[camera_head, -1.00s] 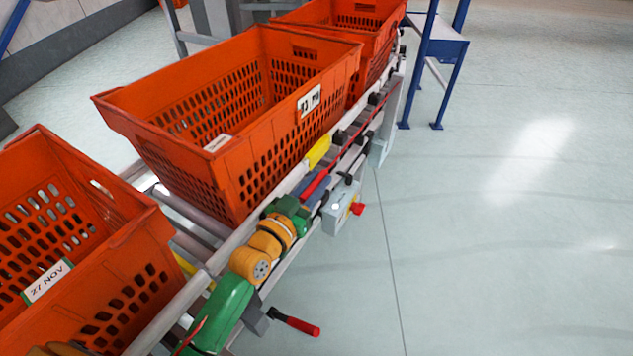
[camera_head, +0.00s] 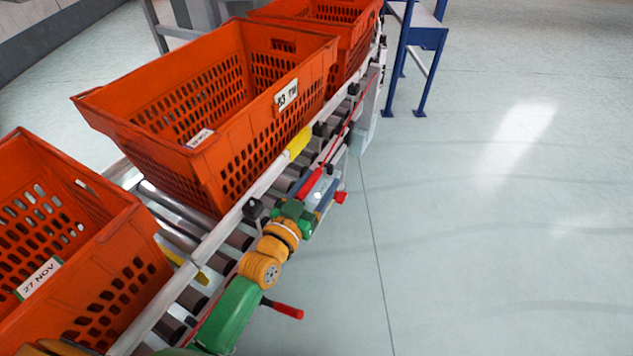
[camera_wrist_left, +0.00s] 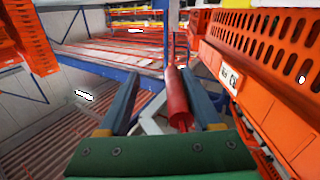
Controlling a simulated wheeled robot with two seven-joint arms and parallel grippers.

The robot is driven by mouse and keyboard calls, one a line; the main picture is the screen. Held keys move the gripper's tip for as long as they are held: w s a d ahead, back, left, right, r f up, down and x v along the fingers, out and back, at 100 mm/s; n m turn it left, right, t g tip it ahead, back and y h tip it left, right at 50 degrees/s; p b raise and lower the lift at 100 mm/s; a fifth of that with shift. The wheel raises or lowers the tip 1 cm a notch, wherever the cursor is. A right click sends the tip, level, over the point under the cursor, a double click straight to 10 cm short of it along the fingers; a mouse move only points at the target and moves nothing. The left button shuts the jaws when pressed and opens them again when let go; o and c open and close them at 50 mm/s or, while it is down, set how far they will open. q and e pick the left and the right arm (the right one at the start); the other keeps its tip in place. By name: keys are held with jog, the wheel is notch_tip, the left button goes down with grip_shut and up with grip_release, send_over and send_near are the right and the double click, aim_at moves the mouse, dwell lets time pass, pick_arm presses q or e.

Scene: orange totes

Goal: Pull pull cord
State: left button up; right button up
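The red pull cord (camera_head: 347,127) runs along the outer side of the roller conveyor, with a thicker red handle (camera_head: 312,182) at its near end. My left gripper (camera_head: 318,184) reaches along the conveyor side with its fingers on either side of the handle. In the left wrist view the red handle (camera_wrist_left: 177,98) lies between the two spread fingers of my left gripper (camera_wrist_left: 162,88), closer to the right finger. A gap shows on its left; contact on its right cannot be told. My right gripper is not in view.
Orange totes (camera_head: 205,110) stand in a row on the conveyor (camera_head: 185,232), right beside the arm. A red-gripped lever (camera_head: 284,310) and a red knob (camera_head: 341,197) stick out from its side. A blue-legged stand (camera_head: 415,60) is behind. The floor at right is clear.

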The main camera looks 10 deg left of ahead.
pick_arm(q)
jog(key=p+v, duration=0.3)
jog(key=v, duration=1.2)
jog(key=shift+s, duration=0.2)
dwell(0.3)
jog(key=shift+p, duration=0.4)
